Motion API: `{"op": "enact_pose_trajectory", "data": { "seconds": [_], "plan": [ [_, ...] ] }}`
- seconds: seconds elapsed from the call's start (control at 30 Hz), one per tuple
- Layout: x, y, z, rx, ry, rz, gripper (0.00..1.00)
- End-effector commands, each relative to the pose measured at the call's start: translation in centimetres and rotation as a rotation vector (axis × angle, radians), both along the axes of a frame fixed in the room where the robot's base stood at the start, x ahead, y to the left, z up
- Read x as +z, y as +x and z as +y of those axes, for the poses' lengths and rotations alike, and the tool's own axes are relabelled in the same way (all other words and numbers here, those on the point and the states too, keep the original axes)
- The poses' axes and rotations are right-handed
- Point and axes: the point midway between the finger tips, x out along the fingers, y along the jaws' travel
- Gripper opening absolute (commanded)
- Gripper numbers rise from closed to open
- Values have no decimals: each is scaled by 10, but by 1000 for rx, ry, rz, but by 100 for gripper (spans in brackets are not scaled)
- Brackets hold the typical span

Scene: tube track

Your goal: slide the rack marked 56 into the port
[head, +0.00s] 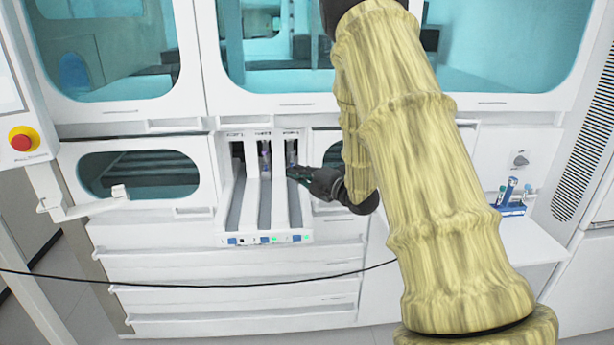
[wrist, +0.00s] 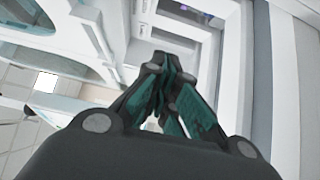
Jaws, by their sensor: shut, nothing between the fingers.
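The port (head: 262,140) is an opening in the white machine front with three side-by-side slots. Three tracks lead out of it toward the front. Tube-like items with coloured parts show inside the middle slot (head: 265,158) and the right slot (head: 291,152); the left slot looks dark. I cannot read a 56 on any rack. My gripper (head: 293,173) is shut and empty, at the right track just in front of the right slot. In the wrist view my gripper (wrist: 160,68) has its dark green-padded fingers together, with pale track walls beyond them.
A blue holder with tubes (head: 512,207) stands on a white shelf at the right. A black cable (head: 200,285) hangs across the front. A red stop button (head: 22,140) is at the left.

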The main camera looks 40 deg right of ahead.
Motion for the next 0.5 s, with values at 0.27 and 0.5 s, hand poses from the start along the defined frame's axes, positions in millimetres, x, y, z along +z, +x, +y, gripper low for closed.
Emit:
{"op": "enact_pose_trajectory", "data": {
  "seconds": [0.27, 0.5],
  "plan": [
    [1, 37, -7, 2, 0, 0, 0],
    [0, 50, -14, 3, 0, 1, 0]
  ]
}}
